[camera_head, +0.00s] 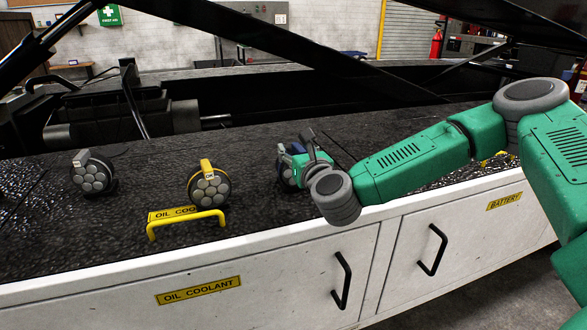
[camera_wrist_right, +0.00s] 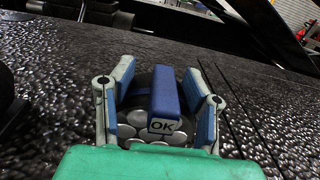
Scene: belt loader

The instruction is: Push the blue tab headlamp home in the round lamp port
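The blue tab headlamp (camera_wrist_right: 165,85) is a dark round lamp with pale round lenses and a blue tab marked OK. In the head view it (camera_head: 285,178) stands at the deck's front edge, partly hidden by my gripper. My right gripper (camera_head: 295,155) is at the lamp. In the wrist view its fingers (camera_wrist_right: 160,82) lie on both sides of the lamp body, pads against its sides, with the tab between them. No gap shows between pads and lamp. I cannot make out the round lamp port; the lamp and gripper may cover it. My left gripper is not in view.
A yellow-tab lamp (camera_head: 208,188) stands in the middle, behind a yellow handle (camera_head: 186,218). A grey-tab lamp (camera_head: 91,173) stands farther left. Black bars (camera_head: 275,45) cross above the dark textured deck (camera_head: 130,220). White cabinet doors (camera_head: 290,275) have black handles.

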